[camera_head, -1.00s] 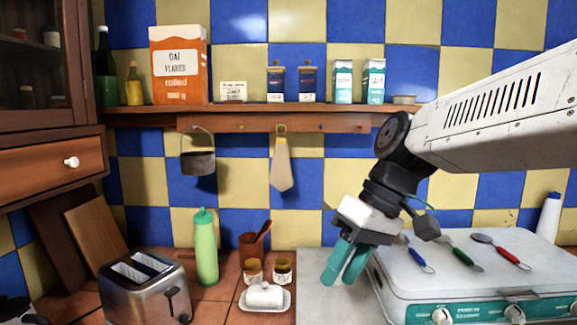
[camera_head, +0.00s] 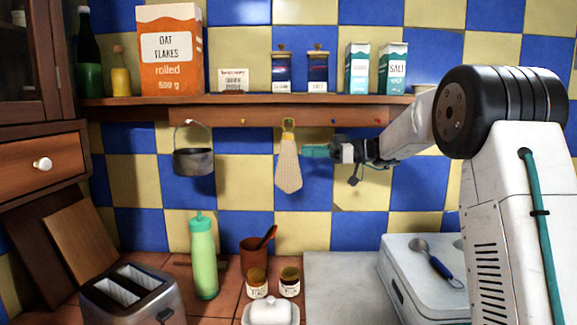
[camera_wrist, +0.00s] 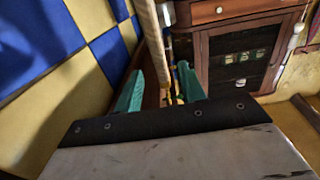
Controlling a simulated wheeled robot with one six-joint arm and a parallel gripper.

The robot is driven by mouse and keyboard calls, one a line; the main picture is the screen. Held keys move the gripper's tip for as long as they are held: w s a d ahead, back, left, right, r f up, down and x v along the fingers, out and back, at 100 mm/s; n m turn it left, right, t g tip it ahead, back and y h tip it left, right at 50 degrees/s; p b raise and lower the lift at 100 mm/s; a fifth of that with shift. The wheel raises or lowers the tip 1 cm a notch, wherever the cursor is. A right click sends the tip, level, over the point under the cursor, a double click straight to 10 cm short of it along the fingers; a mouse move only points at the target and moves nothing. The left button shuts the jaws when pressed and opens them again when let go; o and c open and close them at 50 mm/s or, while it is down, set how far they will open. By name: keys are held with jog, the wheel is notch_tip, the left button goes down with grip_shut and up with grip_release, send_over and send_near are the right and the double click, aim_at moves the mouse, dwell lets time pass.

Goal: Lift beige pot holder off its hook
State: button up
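The beige pot holder (camera_head: 288,168) hangs by its yellowish loop (camera_head: 289,125) from a hook on the rail under the shelf. My gripper (camera_head: 305,151) is level with its upper part, fingers pointing left, at its right edge. In the wrist view the pot holder (camera_wrist: 152,40) shows edge-on as a narrow beige strip. It runs between the two teal fingers of my gripper (camera_wrist: 160,88), which stand apart with gaps beside the strip. I cannot tell whether either finger touches it. The hook itself is too small to make out clearly.
A grey pot (camera_head: 194,161) hangs to the left on the same rail. The shelf (camera_head: 240,100) above holds boxes and bottles. Below are a green bottle (camera_head: 203,260), a brown cup (camera_head: 252,258), jars, a butter dish (camera_head: 270,312) and a toaster (camera_head: 135,295). The wall lies close behind.

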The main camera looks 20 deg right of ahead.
aim_at(288, 156)
jog(key=x, duration=0.8)
jog(key=shift+f, duration=0.1)
grip_shut()
